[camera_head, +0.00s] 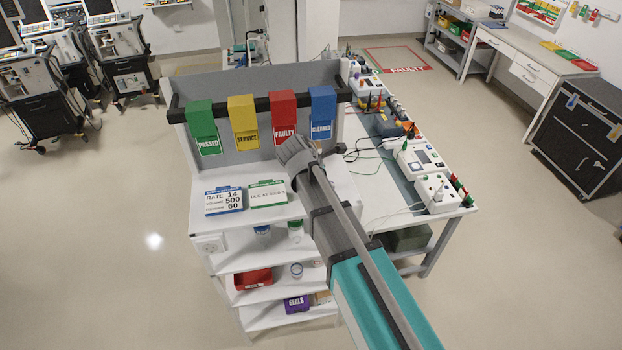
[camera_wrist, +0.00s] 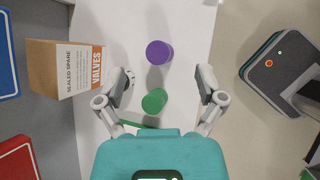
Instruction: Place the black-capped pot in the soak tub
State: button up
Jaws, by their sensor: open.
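My gripper (camera_wrist: 165,76) shows in the wrist view with its two grey fingers spread and nothing between them. A purple-capped pot (camera_wrist: 159,52) stands just beyond the fingertips on a white shelf. A green-capped pot (camera_wrist: 154,101) stands nearer, between the fingers' lower parts as seen from above, with no visible contact. In the head view my arm reaches over the white shelf unit (camera_head: 265,262), and its fingers cannot be made out. I see no black-capped pot in either view. I cannot pick out the soak tub.
A cardboard box of valves (camera_wrist: 68,68) stands left of the pots. On lower shelves are a blue-capped pot (camera_head: 262,230), a red bin (camera_head: 253,279) and a purple seals box (camera_head: 297,304). Coloured tag holders hang above.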

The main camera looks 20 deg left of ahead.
jog(key=s+a+r+n+t, duration=0.1)
jog(key=s+a+n+t, duration=0.1)
jog(key=a+n, duration=0.4)
jog(key=a, duration=0.5)
jog(key=shift+s+a+r, duration=0.2)
jog(key=shift+s+r, duration=0.15)
jog(key=shift+r, duration=0.05)
jog(key=b+x, duration=0.5)
jog(key=x, duration=0.2)
jog(key=shift+a+f, duration=0.1)
jog(key=shift+a, duration=0.05)
jog(key=shift+b+x, duration=0.55)
jog(key=shift+x, duration=0.25)
jog(key=shift+b+x, duration=0.85)
jog(key=shift+x, duration=0.15)
jog(key=shift+b+x, duration=1.05)
jog(key=shift+x, duration=0.6)
